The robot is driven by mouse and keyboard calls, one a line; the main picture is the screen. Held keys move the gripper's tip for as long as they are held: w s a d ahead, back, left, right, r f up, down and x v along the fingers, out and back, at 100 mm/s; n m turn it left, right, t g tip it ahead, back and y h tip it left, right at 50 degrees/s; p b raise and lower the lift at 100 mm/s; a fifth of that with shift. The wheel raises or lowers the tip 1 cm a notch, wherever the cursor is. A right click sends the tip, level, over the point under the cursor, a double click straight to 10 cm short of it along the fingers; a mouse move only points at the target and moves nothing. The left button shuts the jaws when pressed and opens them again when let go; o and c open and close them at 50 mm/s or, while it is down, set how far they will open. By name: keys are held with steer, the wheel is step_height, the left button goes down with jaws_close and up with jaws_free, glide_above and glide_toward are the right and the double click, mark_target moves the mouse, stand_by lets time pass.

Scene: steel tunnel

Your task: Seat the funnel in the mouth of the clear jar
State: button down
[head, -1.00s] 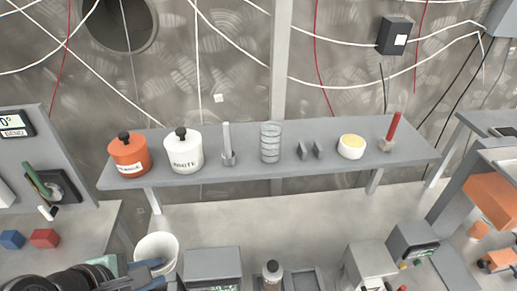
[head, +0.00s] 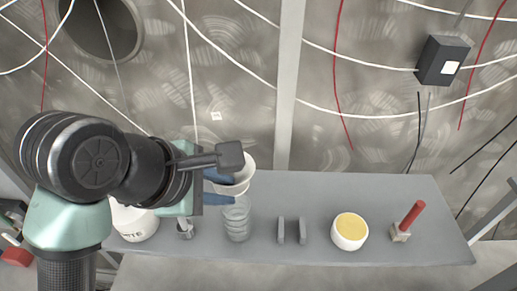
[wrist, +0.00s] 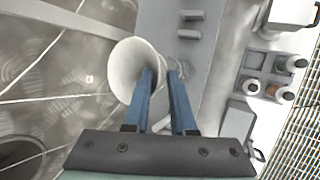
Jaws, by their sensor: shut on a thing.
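The white funnel (head: 236,176) is held by my gripper (head: 229,188) above the shelf, wide mouth upward. In the head view it appears just above and behind the top of the clear jar (head: 237,222); the exact gap is hard to judge. The jar stands upright on the shelf. In the wrist view the blue fingers of my gripper (wrist: 163,76) are shut on the side of the funnel (wrist: 128,66). The funnel's lower spout is hidden by the fingers and the jar.
The wall with cables is behind.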

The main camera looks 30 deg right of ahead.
steer(key=shift+w+d, duration=0.3)
steer(key=shift+d, duration=0.3)
steer(key=shift+s+a+f, duration=0.25)
steer(key=shift+a+f, duration=0.05)
steer(key=shift+a, duration=0.25)
step_height(320, 180, down, 6)
steer(key=b, duration=0.4)
steer(key=shift+d, duration=0.2)
steer(key=shift+w, duration=0.1)
steer(key=c, duration=0.7)
jaws_free()
steer(key=shift+o, duration=0.2)
